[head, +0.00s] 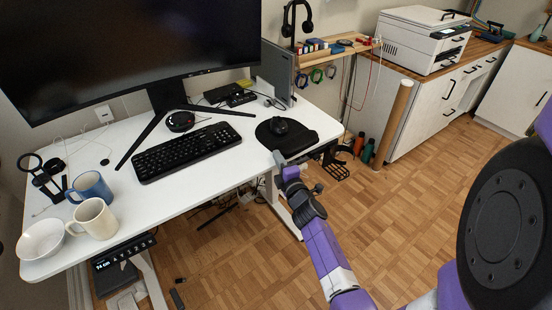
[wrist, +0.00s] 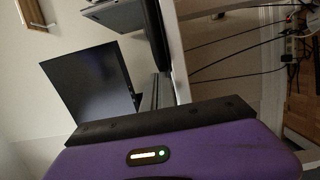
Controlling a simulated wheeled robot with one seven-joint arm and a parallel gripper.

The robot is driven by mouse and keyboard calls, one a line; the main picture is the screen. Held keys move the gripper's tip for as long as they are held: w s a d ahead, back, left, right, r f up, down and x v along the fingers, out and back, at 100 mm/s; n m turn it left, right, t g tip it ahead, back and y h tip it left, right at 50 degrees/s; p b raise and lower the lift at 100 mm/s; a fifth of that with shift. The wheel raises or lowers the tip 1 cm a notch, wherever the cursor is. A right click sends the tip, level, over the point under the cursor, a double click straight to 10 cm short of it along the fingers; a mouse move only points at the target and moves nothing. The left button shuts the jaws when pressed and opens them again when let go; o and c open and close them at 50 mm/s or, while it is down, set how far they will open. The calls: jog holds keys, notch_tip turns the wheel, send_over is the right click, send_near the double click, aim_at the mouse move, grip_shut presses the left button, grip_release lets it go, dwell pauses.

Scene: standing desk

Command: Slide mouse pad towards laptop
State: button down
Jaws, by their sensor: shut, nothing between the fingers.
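The black mouse pad (head: 300,139) lies at the right end of the white desk, its near right part at the desk edge. A black mouse (head: 279,126) rests on it. The grey laptop (head: 277,72) stands upright on edge behind the pad, beside the shelf, with bare desk between them. My gripper (head: 278,157) is shut and empty, at the desk's front edge just before the pad's near side; I cannot tell whether it touches the pad. In the wrist view the purple gripper housing (wrist: 180,150) fills the bottom and its fingertips are not distinguishable.
A black keyboard (head: 187,150) lies left of the pad, and a large monitor (head: 120,50) stands behind it. Two mugs and a white bowl (head: 41,240) are at the far left. Cables hang below the desk.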

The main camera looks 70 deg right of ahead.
aim_at(299, 145)
jog(key=s+d+p, duration=0.1)
jog(key=d, duration=0.1)
jog(key=s+d+p, duration=0.1)
jog(key=s+d, duration=0.1)
jog(key=d, duration=0.1)
jog(key=s+d+p, duration=0.1)
jog(key=d, duration=0.1)
jog(key=shift+s+d+r, duration=0.1)
jog(key=shift+s+d, duration=0.25)
jog(key=shift+d, duration=0.05)
jog(key=shift+s+d, duration=0.15)
jog(key=shift+d, duration=0.05)
